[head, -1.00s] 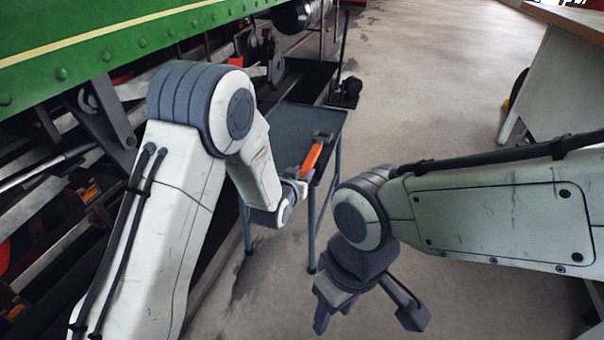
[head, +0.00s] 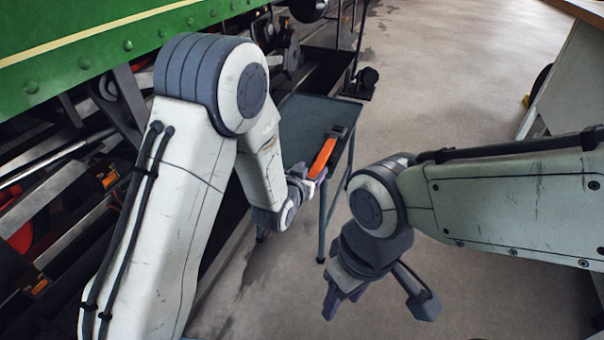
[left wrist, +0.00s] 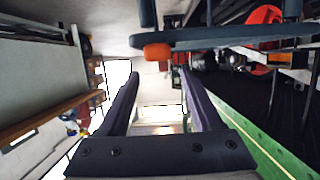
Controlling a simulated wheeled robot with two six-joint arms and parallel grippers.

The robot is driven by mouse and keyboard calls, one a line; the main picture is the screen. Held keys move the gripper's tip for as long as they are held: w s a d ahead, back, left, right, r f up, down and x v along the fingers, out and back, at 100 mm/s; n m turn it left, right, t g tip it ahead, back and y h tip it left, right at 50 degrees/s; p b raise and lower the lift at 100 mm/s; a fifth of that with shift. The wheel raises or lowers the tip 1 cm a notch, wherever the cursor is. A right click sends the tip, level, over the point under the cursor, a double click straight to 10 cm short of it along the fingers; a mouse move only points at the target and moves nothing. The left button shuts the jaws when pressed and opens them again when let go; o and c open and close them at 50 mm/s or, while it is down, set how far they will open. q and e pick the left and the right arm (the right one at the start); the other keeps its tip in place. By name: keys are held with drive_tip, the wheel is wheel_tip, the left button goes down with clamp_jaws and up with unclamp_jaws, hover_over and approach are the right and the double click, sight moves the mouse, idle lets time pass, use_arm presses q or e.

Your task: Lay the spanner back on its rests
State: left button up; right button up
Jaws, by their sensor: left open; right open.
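The spanner (head: 322,158) has an orange handle and a grey head. In the head view it lies at the right edge of a small blue-grey table, its handle end pointing toward me. My left gripper (head: 300,180) is open beside that handle end. In the left wrist view the open fingers (left wrist: 160,82) are empty, and the orange handle end (left wrist: 157,51) shows beyond the tips, at the table edge. I cannot make out the rests. My right gripper (head: 378,305) is open and empty over the floor, lower right of the table.
The blue-grey table (head: 300,125) stands beside the green tram (head: 110,50) and its dark rods and wheels. A workbench (head: 565,75) stands at the far right. The concrete floor (head: 440,90) between is clear.

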use_arm(q)
drive_tip(key=s+a+r+m+g+y, duration=0.1)
drive_tip(key=s+r+g, duration=0.2)
drive_tip(key=s, duration=0.9)
drive_tip(key=s+a+r+m+g+y+p, duration=0.1)
drive_tip(key=s+r+g, duration=0.2)
drive_tip(key=s+g, duration=0.3)
drive_tip(key=s+a+r+m+g+y+p, duration=0.1)
drive_tip(key=s+r+g, duration=0.2)
drive_tip(key=s, duration=1.4)
drive_tip(key=shift+s+a+r+m+g, duration=0.25)
drive_tip(key=shift+s+a+m+g, duration=0.15)
drive_tip(key=shift+g, duration=0.4)
drive_tip(key=shift+p, duration=0.35)
